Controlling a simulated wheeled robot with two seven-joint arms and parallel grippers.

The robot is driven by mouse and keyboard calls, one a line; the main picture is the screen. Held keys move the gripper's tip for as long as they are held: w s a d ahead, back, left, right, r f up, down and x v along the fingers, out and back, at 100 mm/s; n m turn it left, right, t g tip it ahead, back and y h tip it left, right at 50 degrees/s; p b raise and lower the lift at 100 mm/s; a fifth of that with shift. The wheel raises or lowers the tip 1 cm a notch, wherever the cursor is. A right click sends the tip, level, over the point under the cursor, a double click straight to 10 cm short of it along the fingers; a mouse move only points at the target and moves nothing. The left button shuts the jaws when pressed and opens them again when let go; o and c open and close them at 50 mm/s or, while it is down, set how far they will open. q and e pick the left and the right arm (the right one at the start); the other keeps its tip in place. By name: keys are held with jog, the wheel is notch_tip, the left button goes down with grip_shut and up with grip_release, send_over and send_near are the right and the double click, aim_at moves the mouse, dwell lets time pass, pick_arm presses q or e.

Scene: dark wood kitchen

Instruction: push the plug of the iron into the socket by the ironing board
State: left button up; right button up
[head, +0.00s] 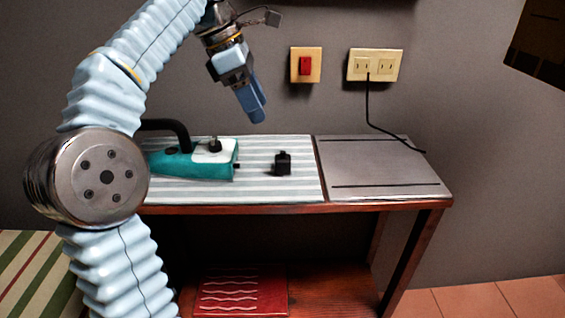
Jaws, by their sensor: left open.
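The teal and white iron (207,164) with a black handle lies on the left of the striped ironing board (255,188), partly hidden behind my left arm. A small black block (283,165), which looks like a plug, stands on the board right of the iron. I see no cord joining it to the iron. The cream wall socket (388,66) has two outlets, above the board's right end. A black cord (369,110) hangs from its left outlet. My left gripper (257,110) is open and empty, above and left of the black block, pointing down. My right gripper is out of view.
A red switch (305,66) on a cream plate is left of the socket. A grey metal plate (390,168) forms the board's right end, and the cord reaches its back right edge. A red patterned item (240,293) lies on the lower shelf. Air before the socket is clear.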

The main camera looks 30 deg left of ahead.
pick_arm(q)
jog(key=b, duration=0.3)
send_over(283, 157)
jog(key=a, duration=0.2)
jog(key=f, duration=0.7)
jog(key=shift+s+a, duration=0.15)
jog(key=shift+s, duration=0.25)
jog(key=shift+w+f, duration=0.1)
jog(key=shift+f, duration=0.25)
jog(key=x, duration=0.2)
jog(key=b+x, duration=0.1)
jog(key=x, duration=0.2)
jog(key=shift+s+d+f, duration=0.1)
jog(key=shift+s+d, duration=0.1)
jog(key=shift+d, duration=0.1)
jog(key=shift+c, duration=0.2)
jog(key=c, duration=1)
